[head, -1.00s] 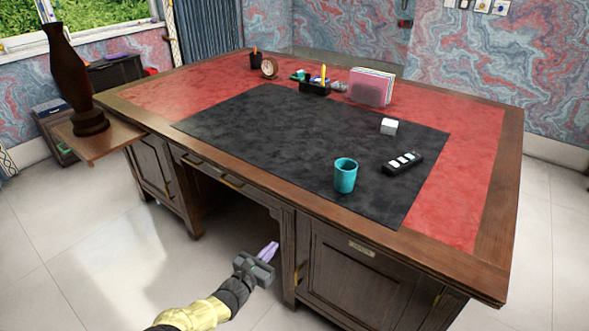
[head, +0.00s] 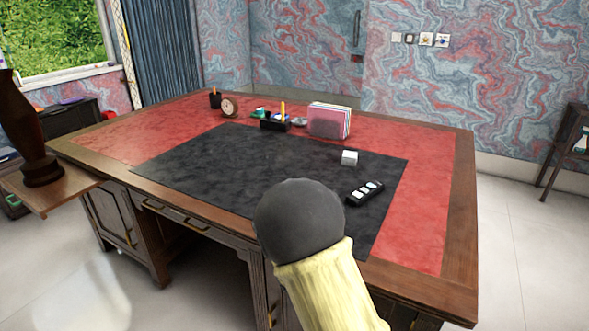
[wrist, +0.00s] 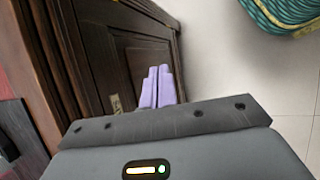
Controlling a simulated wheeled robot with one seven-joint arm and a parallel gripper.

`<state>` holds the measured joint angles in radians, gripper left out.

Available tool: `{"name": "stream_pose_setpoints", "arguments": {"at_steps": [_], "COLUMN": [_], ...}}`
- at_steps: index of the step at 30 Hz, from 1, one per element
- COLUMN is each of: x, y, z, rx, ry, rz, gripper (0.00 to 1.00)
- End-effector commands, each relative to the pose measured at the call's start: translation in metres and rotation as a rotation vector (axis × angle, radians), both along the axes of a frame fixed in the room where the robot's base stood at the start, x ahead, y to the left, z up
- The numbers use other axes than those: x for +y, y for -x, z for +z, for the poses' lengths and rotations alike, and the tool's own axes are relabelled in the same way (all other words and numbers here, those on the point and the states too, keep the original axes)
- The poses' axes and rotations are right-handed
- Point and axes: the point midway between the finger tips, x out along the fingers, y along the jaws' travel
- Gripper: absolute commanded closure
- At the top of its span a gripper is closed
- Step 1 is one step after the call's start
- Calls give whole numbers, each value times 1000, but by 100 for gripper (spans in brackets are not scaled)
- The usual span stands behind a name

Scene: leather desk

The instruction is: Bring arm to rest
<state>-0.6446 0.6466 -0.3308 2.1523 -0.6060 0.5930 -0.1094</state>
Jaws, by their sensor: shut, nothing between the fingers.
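My arm (head: 325,285) rises in front of the desk in the head view, with its dark rounded joint (head: 299,221) over the near edge of the desk top. My gripper is hidden in the head view. In the wrist view my gripper (wrist: 158,82) shows its two purple fingers together, with nothing between them. The fingers are in front of the desk's dark wooden side (wrist: 110,55), apparently clear of it, though the gap is hard to judge.
The desk (head: 457,220) bears a black remote-like block (head: 364,193), a white cube (head: 349,158), a paper holder (head: 328,120), a pen tray (head: 274,125) and a clock (head: 229,107). A vase (head: 30,140) stands at left. A teal patterned object (wrist: 290,15) lies on the floor.

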Motion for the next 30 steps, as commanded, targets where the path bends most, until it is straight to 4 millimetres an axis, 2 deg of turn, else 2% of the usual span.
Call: {"name": "stream_pose_setpoints", "arguments": {"at_steps": [6, 15, 25, 30], "x": [-20, -37, -49, -48], "y": [36, 74, 101, 100], "z": [36, 81, 110, 138], "rx": [-101, -271, -424, -420], "ry": [-258, -504, -637, -636], "rz": [-329, -697, -936, -934], "gripper": [100, 100, 100, 100]}}
